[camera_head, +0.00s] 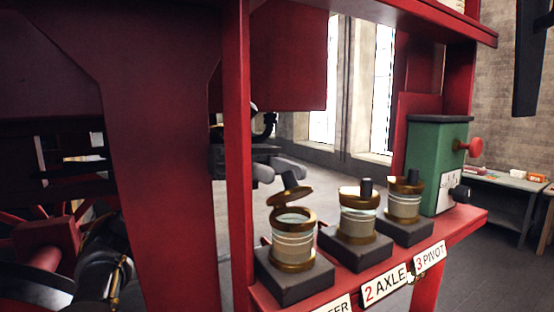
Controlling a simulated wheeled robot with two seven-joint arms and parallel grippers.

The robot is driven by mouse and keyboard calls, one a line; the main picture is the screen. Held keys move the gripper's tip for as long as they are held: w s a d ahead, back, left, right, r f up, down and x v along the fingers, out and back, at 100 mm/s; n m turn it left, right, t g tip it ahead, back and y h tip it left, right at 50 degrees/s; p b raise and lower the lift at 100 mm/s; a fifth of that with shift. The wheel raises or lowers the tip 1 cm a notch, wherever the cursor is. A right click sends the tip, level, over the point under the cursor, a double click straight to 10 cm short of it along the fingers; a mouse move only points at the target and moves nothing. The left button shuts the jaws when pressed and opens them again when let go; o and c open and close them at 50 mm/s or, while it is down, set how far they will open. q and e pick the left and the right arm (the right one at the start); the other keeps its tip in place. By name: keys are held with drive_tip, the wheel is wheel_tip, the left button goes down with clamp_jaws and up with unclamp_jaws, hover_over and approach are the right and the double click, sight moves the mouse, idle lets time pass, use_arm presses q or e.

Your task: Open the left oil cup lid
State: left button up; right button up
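The left oil cup (293,244) is a glass and brass cup on a dark block on the red shelf. Its brass lid (290,197) is tilted up from the rim, with its dark knob pointing up and left. My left gripper (279,172) is behind the red post, just above and beyond the lid. Its two grey fingers look apart, with nothing seen between them. Whether a finger touches the lid's knob is unclear. The middle cup (357,217) and the right cup (404,203) stand beside it with dark knobs upright.
A red post (238,150) stands left of the cups and partly hides my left arm. A green box (438,165) with a red knob stands at the shelf's right end. Number plates (385,291) line the shelf's front edge. A table (510,182) stands at the far right.

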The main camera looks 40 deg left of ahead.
use_arm(q)
drive_tip(key=shift+s+d, duration=0.1)
drive_tip(key=shift+d, duration=0.15)
